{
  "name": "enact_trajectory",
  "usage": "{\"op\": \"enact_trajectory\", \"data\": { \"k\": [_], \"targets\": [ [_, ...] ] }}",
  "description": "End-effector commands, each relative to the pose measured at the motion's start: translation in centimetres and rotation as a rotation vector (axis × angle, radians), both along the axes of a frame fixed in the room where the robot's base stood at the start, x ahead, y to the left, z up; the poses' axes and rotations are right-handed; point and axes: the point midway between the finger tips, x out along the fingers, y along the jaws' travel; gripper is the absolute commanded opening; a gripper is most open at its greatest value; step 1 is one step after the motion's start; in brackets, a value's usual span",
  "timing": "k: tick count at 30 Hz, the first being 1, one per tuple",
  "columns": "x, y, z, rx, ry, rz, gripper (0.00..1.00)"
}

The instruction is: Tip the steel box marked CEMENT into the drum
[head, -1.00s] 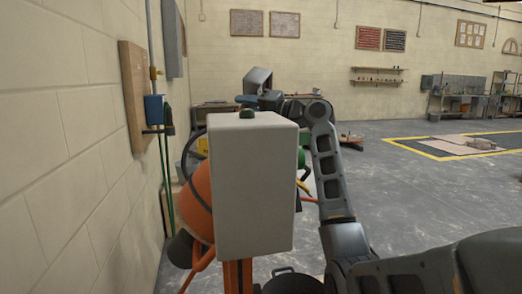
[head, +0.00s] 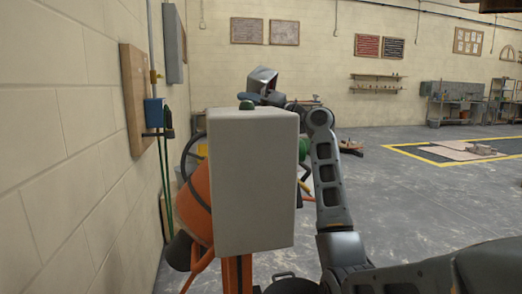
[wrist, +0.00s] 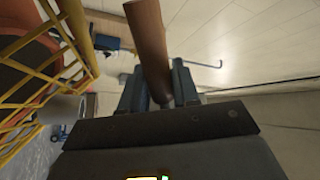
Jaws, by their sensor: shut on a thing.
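The grey steel box (head: 262,80) is up in the air beyond the mixer in the head view, tilted, with its dark open mouth partly showing. No CEMENT marking is readable. My gripper (head: 270,99) is at the box's underside, small and partly hidden. In the wrist view my gripper (wrist: 158,82) is shut on a brown round bar (wrist: 148,38), which looks like the box's handle. The orange drum (head: 196,205) is at left in the head view, mostly hidden behind the mixer's pale housing. Its mouth is hidden there. The drum also shows in the wrist view (wrist: 25,68).
The pale housing (head: 253,185) with a green knob blocks the middle of the head view. A yellow grid guard (wrist: 72,30) is close to my gripper at left in the wrist view. A block wall (head: 70,150) runs along the left. Open floor (head: 420,215) lies right.

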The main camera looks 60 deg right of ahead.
Motion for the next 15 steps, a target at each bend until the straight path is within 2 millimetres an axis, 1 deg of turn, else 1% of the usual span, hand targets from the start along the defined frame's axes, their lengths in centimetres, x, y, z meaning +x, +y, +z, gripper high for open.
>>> {"op": "enact_trajectory", "data": {
  "k": [15],
  "targets": [
    [-0.26,-0.01,-0.05,0.007,-0.071,0.0,0.0]
  ]
}}
